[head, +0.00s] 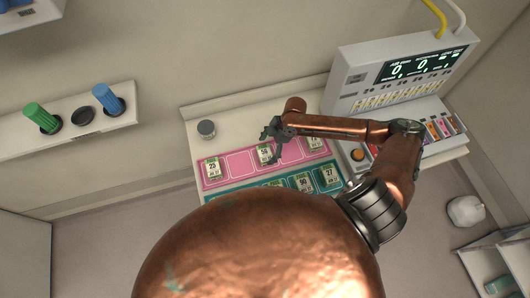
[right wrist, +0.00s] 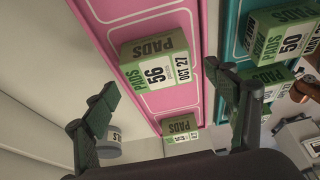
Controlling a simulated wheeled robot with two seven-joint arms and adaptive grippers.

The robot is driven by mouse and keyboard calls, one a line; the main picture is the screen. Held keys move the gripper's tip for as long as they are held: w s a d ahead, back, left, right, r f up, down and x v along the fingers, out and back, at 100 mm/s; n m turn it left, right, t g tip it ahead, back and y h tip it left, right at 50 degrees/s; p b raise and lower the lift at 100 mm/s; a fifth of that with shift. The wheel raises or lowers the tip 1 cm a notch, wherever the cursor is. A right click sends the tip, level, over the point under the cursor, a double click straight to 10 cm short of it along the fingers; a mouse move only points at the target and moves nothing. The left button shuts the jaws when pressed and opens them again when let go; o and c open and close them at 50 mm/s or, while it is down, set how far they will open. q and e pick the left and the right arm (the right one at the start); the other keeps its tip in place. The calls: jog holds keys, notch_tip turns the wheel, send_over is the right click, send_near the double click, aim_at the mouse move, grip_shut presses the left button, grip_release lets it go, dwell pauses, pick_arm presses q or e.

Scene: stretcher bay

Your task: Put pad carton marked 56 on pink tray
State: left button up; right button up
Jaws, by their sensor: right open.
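The pad carton marked 56 (right wrist: 155,72) is green and white and sits on the pink tray (right wrist: 180,95). In the head view this carton (head: 264,153) is in the middle part of the pink tray (head: 238,163), partly beside my gripper. My right gripper (head: 276,146) is over the tray near the carton, open and empty. In the right wrist view the two fingers (right wrist: 163,95) are spread wide, with the carton seen beyond and between them, not held. My left gripper is not in view.
Other cartons (head: 213,168) stand on the pink tray's ends. A teal tray (right wrist: 232,30) with several cartons lies alongside. A monitor unit (head: 405,75) is at the right. An empty pink slot lies between the left and middle cartons.

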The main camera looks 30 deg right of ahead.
jog(key=b+v, duration=0.1)
jog(key=v, duration=0.8)
